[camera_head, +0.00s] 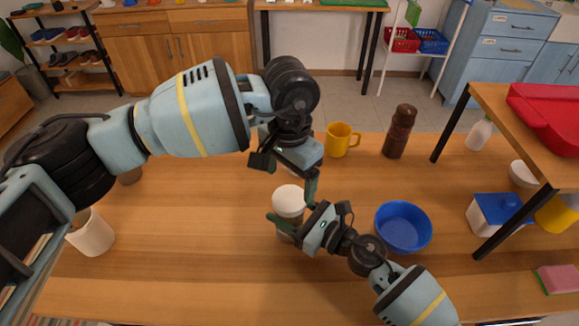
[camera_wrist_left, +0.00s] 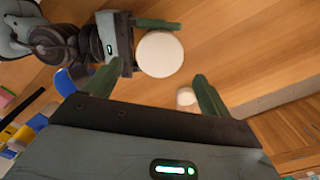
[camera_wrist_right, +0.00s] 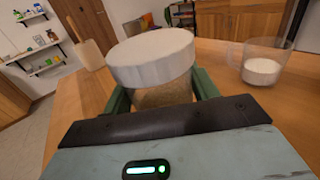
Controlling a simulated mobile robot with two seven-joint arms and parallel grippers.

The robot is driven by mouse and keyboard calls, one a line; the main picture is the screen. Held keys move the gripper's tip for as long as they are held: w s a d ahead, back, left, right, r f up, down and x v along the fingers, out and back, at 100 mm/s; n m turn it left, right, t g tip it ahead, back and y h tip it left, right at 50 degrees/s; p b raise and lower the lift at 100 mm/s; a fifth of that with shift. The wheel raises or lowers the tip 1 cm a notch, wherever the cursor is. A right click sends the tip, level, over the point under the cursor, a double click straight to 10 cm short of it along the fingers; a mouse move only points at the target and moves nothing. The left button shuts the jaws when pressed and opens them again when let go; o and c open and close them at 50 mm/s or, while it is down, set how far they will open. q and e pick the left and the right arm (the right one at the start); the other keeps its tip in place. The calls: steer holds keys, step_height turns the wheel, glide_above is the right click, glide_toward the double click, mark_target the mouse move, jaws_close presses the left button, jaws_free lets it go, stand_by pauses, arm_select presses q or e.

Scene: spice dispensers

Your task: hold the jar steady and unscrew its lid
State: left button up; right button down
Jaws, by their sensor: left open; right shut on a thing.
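The jar has a white lid (camera_head: 289,200) and a see-through body with brownish contents (camera_wrist_right: 165,95). It stands upright on the wooden table. My right gripper (camera_head: 294,222) is shut on the jar's body below the lid, with a finger on either side. The lid (camera_wrist_right: 150,57) sits on the jar in the right wrist view. My left gripper (camera_head: 289,176) is open and empty above the jar, pointing down. In the left wrist view the lid (camera_wrist_left: 160,54) shows beyond the open fingers, apart from them.
A yellow mug (camera_head: 338,142) and brown mill (camera_head: 400,135) stand farther back. A blue bowl (camera_head: 403,228) is right of the jar, near my right arm. The table left of the jar is clear up to a white cup (camera_head: 92,234).

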mark_target(289, 197)
arm_select(q)
steer(key=shift+f, duration=2.9)
